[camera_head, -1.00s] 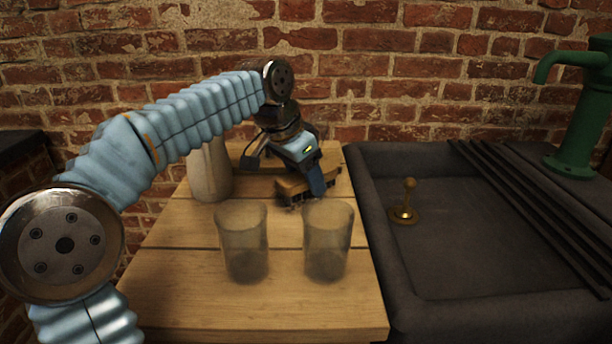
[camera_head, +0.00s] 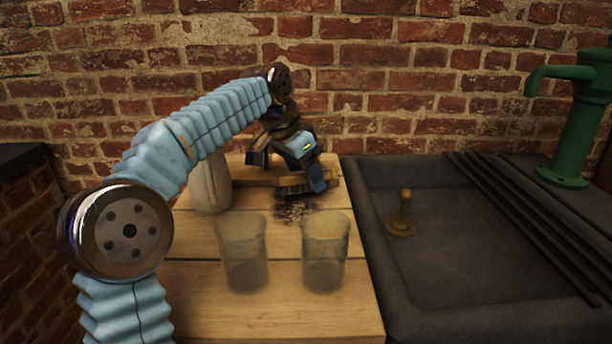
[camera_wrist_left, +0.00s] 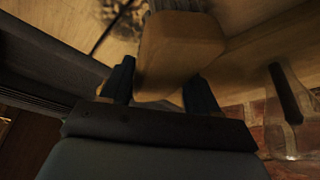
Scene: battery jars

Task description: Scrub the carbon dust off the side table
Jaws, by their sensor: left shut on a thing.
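The wooden side table (camera_head: 225,305) stands left of the sink. A dark patch of carbon dust (camera_head: 296,209) lies on its boards toward the back; part of it shows at the top of the left wrist view (camera_wrist_left: 118,22). My left gripper (camera_head: 312,180) is shut on a wooden scrub brush (camera_head: 292,187), just behind the dust patch. The brush's wooden block (camera_wrist_left: 178,55) sits between the two fingers in the left wrist view. I cannot tell whether the bristles touch the table. My right gripper is not in view.
Two cloudy glass jars (camera_head: 243,255) (camera_head: 325,253) stand upright on the table in front of the dust. A pale pitcher (camera_head: 211,185) stands at the back left. The dark sink (camera_head: 450,250) with a brass plug (camera_head: 402,215) and green pump (camera_head: 575,130) is at right.

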